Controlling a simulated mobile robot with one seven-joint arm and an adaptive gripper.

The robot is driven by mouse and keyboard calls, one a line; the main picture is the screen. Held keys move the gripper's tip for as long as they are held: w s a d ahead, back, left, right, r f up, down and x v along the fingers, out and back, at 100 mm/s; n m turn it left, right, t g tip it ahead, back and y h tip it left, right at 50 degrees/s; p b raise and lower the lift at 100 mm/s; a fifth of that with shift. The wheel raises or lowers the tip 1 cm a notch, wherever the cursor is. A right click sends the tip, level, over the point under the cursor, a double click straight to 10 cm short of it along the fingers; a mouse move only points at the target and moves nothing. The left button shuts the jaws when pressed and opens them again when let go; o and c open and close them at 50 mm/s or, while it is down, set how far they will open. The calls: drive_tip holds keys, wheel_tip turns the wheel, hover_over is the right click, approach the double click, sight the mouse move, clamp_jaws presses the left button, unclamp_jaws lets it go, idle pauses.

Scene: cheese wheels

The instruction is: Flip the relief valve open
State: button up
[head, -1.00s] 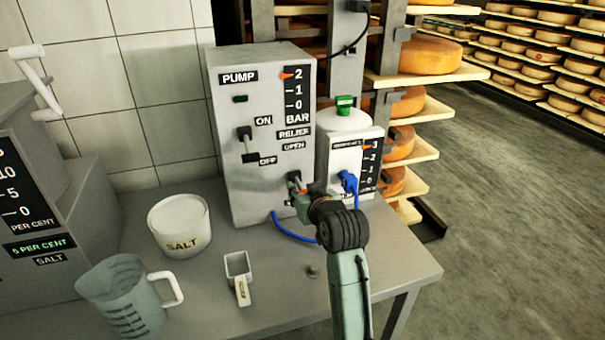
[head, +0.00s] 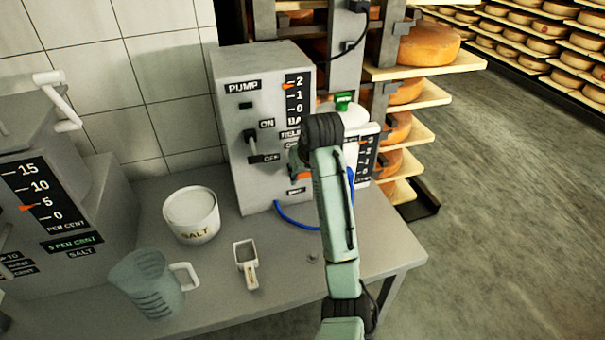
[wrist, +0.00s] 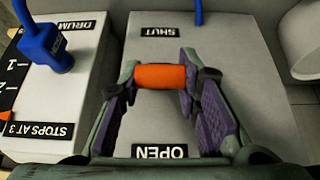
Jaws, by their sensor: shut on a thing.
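The relief valve's handle, an orange grip, is on the front of the grey pump box (head: 240,105). In the wrist view the orange grip (wrist: 161,76) lies crosswise between my fingertips, which are shut on it. It appears between the SHUT label (wrist: 160,31) and the OPEN label (wrist: 160,151); the wrist picture is upside down, so OPEN is higher on the box. In the head view my gripper (head: 297,166) is against the box front below the BAR scale, and my arm hides most of the valve and its labels. The lever's exact angle is unclear.
A blue hose (head: 295,224) runs along the bench. The salt tub (head: 191,215), scoop (head: 246,265) and measuring jug (head: 148,284) stand left. Cheese shelves (head: 425,65) are behind right.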

drive_tip(key=shift+r, duration=0.1)
idle(0.4)
drive_tip(key=o, duration=1.2)
drive_tip(key=shift+c, duration=0.2)
drive_tip(key=v, duration=1.2)
drive_tip(key=shift+w, duration=0.15)
